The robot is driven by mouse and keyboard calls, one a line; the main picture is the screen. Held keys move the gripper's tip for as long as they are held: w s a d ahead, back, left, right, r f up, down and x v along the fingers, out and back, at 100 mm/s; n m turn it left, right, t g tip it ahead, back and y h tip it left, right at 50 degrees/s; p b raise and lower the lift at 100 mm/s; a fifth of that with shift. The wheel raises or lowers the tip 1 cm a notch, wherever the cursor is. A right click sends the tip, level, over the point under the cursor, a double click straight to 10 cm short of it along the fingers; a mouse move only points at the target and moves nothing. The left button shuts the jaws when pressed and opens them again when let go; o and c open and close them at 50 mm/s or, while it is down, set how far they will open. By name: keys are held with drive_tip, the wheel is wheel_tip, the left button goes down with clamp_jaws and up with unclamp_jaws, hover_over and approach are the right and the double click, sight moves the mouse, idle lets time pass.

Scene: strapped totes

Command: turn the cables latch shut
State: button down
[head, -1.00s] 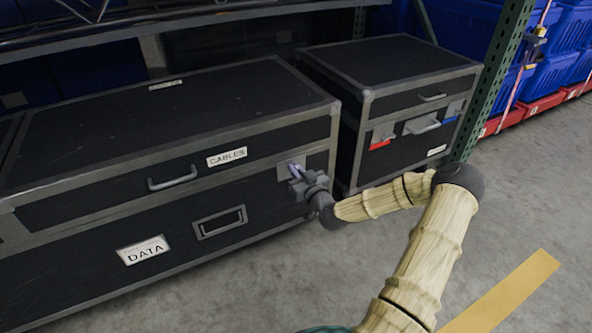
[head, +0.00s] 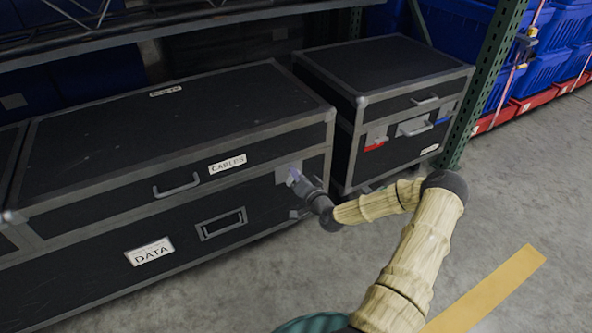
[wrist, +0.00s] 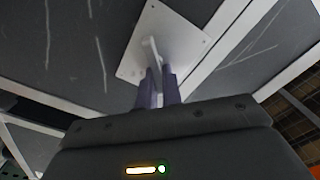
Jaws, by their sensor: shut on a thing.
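The cables case (head: 170,125) is a long black case with grey metal edges and a CABLES label (head: 227,163) on its front. Its latch sits on a pale metal plate near the front right corner; the plate (wrist: 190,40) shows in the wrist view with a thin light latch tab (wrist: 152,52) standing out from it. My gripper (head: 296,178) is at this plate. In the wrist view its two dark fingers (wrist: 158,88) are shut on the latch tab. The fingers and gripper body hide the tab's lower part.
A smaller black case (head: 390,100) with red and blue latches stands to the right. A green rack post (head: 482,90) and blue totes (head: 545,70) on red bases are further right. Grey floor in front is clear, with a yellow stripe (head: 490,290).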

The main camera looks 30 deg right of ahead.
drive_tip(key=m, duration=0.2)
drive_tip(key=m+p, duration=0.1)
drive_tip(key=shift+s+d+f+m, duration=0.1)
drive_tip(key=shift+d+f+m, duration=0.1)
drive_tip(key=shift+f+m, duration=0.15)
drive_tip(key=m, duration=0.5)
drive_tip(key=shift+f, duration=0.4)
drive_tip(key=c, duration=1.6)
unclamp_jaws()
drive_tip(key=shift+o, duration=0.2)
drive_tip(key=shift+r+p, duration=0.1)
drive_tip(key=shift+p, duration=0.2)
drive_tip(key=s+p, duration=0.5)
drive_tip(key=s, duration=1.2)
drive_tip(key=shift+s+d, duration=0.2)
drive_tip(key=shift+d, duration=0.15)
